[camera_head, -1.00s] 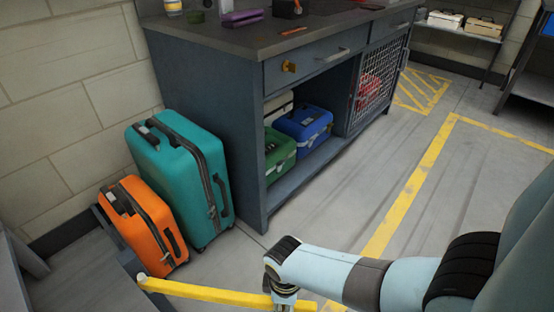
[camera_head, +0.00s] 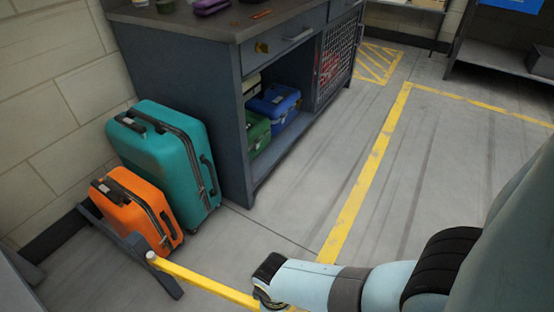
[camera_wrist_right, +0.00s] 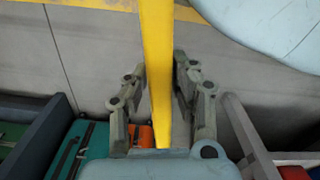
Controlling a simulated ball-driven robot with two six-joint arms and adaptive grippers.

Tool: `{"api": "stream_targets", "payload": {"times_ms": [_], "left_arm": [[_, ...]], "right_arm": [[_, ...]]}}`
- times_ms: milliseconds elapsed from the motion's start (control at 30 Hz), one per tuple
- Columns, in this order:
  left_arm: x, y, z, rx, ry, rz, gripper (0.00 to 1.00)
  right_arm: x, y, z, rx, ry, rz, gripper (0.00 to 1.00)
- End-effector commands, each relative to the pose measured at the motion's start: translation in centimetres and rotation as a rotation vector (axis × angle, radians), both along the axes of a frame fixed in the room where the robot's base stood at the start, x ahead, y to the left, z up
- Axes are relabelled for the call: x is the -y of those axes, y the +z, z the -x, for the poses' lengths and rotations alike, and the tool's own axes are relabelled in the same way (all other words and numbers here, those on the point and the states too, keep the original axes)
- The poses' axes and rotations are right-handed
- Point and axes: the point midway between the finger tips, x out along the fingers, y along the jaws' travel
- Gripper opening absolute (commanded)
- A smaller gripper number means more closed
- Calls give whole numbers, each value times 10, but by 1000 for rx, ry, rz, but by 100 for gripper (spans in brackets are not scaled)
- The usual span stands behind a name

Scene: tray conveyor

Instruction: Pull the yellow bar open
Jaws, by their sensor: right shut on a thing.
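The yellow bar (camera_head: 205,282) is a long straight beam hinged at a low grey post (camera_head: 152,258). In the head view it runs from the post down and right to beneath my right wrist. My right gripper (camera_wrist_right: 159,72) is shut on the yellow bar, with a finger on each side of it in the right wrist view. The bar (camera_wrist_right: 158,40) runs through the middle of that view. In the head view my right arm's wrist hides the fingers and part of the bar. My left gripper is in neither view.
An orange suitcase (camera_head: 125,215) and a teal suitcase (camera_head: 160,160) stand by the wall, beyond the bar's post. A grey workbench (camera_head: 195,75) with boxes on its shelf stands behind them. The floor right of the workbench is open, with yellow painted lines.

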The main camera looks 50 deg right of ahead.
Motion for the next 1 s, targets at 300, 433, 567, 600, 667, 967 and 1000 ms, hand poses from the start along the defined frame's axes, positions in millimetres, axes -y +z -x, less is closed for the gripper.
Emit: {"api": "stream_targets", "payload": {"times_ms": [300,433,567,600,667,967,1000], "left_arm": [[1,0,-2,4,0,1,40],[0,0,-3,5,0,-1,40],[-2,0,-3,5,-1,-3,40],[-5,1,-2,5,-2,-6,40],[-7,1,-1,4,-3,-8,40],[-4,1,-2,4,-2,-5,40],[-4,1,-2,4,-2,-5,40]], "right_arm": [[0,0,0,2,0,-1,37],[0,0,0,1,0,0,46],[0,0,0,1,0,0,46],[0,0,0,1,0,0,46],[0,0,0,1,0,0,46],[-1,27,0,4,0,-1,46],[0,33,0,4,0,-1,46]]}}
